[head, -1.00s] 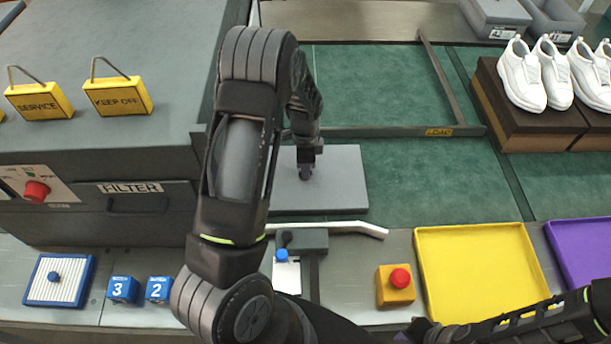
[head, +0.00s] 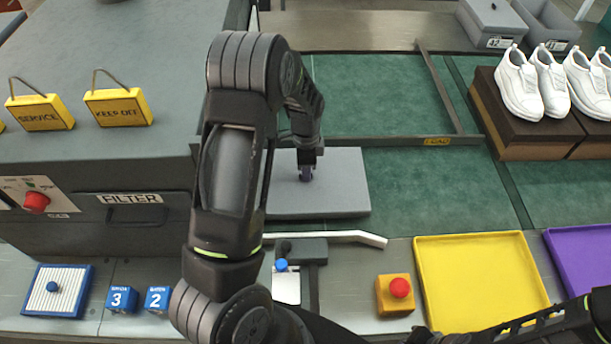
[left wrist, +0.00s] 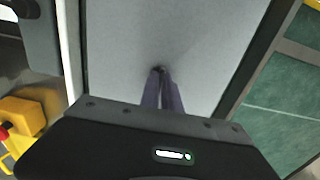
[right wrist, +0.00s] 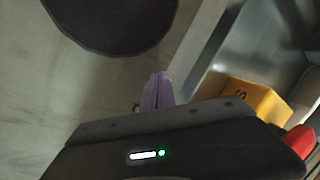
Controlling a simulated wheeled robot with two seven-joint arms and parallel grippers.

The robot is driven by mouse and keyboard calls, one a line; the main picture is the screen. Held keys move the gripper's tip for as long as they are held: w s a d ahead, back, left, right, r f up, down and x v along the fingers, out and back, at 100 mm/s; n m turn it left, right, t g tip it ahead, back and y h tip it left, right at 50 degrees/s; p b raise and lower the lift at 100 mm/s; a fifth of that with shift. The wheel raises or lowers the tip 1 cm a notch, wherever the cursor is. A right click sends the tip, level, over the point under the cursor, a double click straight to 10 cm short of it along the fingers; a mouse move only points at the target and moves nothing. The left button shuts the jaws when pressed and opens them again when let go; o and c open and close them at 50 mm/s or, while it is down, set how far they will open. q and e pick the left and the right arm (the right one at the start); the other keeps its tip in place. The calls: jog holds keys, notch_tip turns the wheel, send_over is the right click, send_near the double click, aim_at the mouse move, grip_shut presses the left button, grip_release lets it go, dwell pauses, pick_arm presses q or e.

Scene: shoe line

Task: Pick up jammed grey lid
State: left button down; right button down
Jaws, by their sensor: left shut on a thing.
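The grey lid (head: 335,190) is a flat rectangular plate over the green belt area, left of the middle in the head view. My arm hides its left side. My left gripper (head: 306,172) points down at its top face, shut on its small dark knob. In the left wrist view the fingers (left wrist: 162,78) meet at the knob and the lid (left wrist: 205,45) fills the middle. I cannot tell for certain whether the lid is clear of what lies under it. My right gripper (right wrist: 158,80) shows in the right wrist view, shut and empty.
A white bar handle (head: 345,237) lies in front of the lid. A yellow block with a red button (head: 395,295), a yellow tray (head: 480,280) and a purple tray (head: 590,260) stand at front right. The filter housing (head: 100,170) borders the left. Green belt (head: 430,190) is free to the right.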

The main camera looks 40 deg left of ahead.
pick_arm(q)
notch_tip(320, 180, up, 8)
jog(key=w+d, duration=1.2)
jog(key=d, duration=0.3)
jog(key=shift+d+r, duration=0.15)
jog(key=shift+d, duration=0.2)
jog(key=shift+s, duration=0.15)
